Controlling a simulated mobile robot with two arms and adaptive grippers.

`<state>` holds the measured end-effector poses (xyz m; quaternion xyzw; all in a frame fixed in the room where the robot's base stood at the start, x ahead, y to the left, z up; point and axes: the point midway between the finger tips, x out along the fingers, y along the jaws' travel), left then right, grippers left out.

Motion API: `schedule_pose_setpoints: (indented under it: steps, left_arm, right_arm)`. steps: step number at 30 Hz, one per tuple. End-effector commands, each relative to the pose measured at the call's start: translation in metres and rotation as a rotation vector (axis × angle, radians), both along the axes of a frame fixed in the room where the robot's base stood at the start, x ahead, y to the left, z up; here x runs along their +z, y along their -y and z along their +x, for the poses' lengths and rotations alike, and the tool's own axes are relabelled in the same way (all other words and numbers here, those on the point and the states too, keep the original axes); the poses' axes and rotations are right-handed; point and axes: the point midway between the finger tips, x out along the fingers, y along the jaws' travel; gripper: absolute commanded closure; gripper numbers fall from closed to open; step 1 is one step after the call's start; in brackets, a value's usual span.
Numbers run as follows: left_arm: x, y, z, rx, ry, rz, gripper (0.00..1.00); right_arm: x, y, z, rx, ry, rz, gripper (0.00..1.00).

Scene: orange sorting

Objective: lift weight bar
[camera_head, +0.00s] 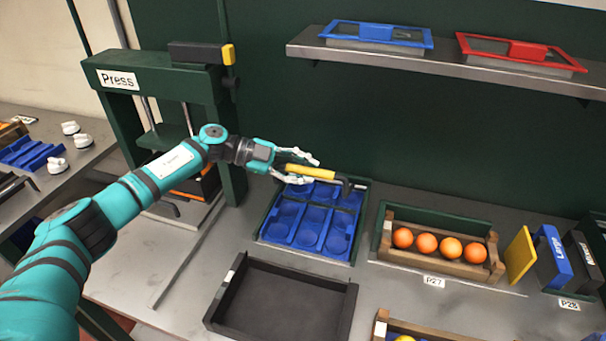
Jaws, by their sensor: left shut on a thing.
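My left gripper (314,170) is shut on a bar with a yellow grip (306,172) and a black bent end at its right. I take this to be the weight bar. The fingers lie on either side of the yellow part. In the picture the bar is over the far part of a blue compartment tray (281,239). I cannot tell its exact height above the tray. The bar's left end is partly hidden by the gripper. My right gripper is not in view.
A green press (150,73) stands at left behind my arm. A wooden crate (440,262) with several oranges is right of the tray. An empty black tray (282,300) is in front. A shelf (440,66) with blue and red lids hangs behind.

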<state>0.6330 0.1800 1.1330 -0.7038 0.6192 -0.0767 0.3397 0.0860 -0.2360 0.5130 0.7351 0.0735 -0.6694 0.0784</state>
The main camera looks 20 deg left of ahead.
Motion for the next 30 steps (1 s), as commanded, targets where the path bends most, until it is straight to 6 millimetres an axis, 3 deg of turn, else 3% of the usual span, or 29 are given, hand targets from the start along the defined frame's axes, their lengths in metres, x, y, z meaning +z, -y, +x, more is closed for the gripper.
schedule_pose_setpoints:
  steps: [7,8,13,23,30]
  left_arm:
    - [0.0,-0.001,0.001,0.005,0.004,0.001,1.0]
    - [0.0,-0.001,0.001,0.005,0.004,0.001,0.78]
    - [0.0,-0.001,0.001,0.004,0.002,0.001,0.56]
    - [0.001,-0.004,0.0,0.004,0.001,0.001,0.56]
    - [0.013,-0.041,-0.008,0.008,0.001,0.002,0.56]
  right_arm:
    - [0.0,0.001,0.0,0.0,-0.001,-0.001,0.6]
    - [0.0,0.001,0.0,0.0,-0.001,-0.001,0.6]
    - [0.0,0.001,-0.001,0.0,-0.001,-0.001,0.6]
    - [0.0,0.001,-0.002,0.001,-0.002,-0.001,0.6]
    - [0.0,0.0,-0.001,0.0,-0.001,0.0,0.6]
